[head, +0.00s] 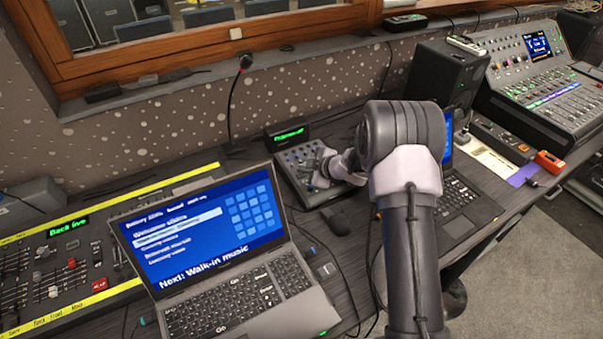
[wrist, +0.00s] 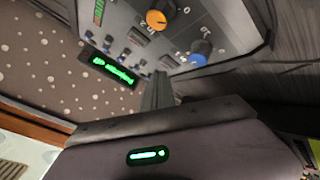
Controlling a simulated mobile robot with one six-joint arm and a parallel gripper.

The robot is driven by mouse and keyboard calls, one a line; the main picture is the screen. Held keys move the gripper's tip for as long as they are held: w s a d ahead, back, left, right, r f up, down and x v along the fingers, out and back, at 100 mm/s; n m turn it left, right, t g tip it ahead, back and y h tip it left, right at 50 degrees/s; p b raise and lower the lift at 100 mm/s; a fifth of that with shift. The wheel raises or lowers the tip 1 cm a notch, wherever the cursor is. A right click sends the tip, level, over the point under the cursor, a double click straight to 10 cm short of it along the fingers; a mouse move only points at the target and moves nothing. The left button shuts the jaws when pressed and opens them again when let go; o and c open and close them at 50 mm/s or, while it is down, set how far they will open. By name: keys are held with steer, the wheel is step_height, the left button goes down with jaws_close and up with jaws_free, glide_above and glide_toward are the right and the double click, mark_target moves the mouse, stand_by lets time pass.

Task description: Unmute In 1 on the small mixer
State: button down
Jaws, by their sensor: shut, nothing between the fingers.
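The small mixer (head: 290,160) is a grey panel on the desk behind the open laptop. In the wrist view its panel (wrist: 215,30) fills the top, with an orange knob (wrist: 156,19), a blue knob (wrist: 199,52) and small buttons. A label by the knobs seems to read In 2; the other lettering is too small to read surely. My gripper (head: 322,166) is over the mixer's right part, and my wrist hides some of it. In the wrist view my gripper (wrist: 157,90) is shut and empty, its fingertips close to the panel; I cannot tell whether they touch.
A laptop (head: 215,250) with a blue screen stands in front. A small green-lettered display (head: 287,133) sits behind the mixer. A black mouse (head: 336,218) lies near the mixer's front. A larger mixer (head: 540,85) stands far right.

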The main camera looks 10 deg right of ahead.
mark_target(305, 180)
steer(key=r+p, duration=0.1)
steer(key=r, duration=0.1)
steer(key=r+p, duration=0.4)
steer(key=shift+s+d, duration=0.1)
steer(key=shift+s, duration=0.25)
